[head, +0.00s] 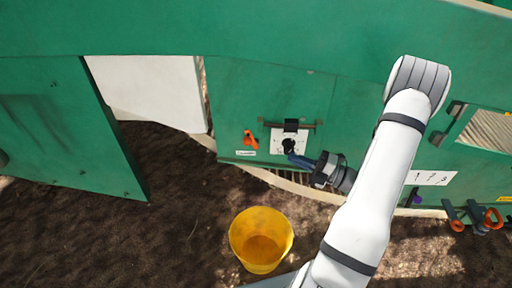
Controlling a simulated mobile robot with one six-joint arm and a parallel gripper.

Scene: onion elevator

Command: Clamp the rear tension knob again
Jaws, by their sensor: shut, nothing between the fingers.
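A black knob (289,146) sits on a white plate (276,147) on the green machine side. I take it for the tension knob, but no readable label confirms this. My gripper (293,157) is shut and empty, its dark blue fingers pointing left at the lower right of the knob. The fingertips overlap the plate's lower edge in the picture; I cannot tell whether they touch the knob. A black block (291,125) sits on a bar just above the knob.
An orange handle (251,139) with a small label is left of the plate. A yellow bucket (261,240) stands on the soil below. An open green door (70,130) is at left. Orange-handled tools (473,217) hang at right. Bare soil lies at lower left.

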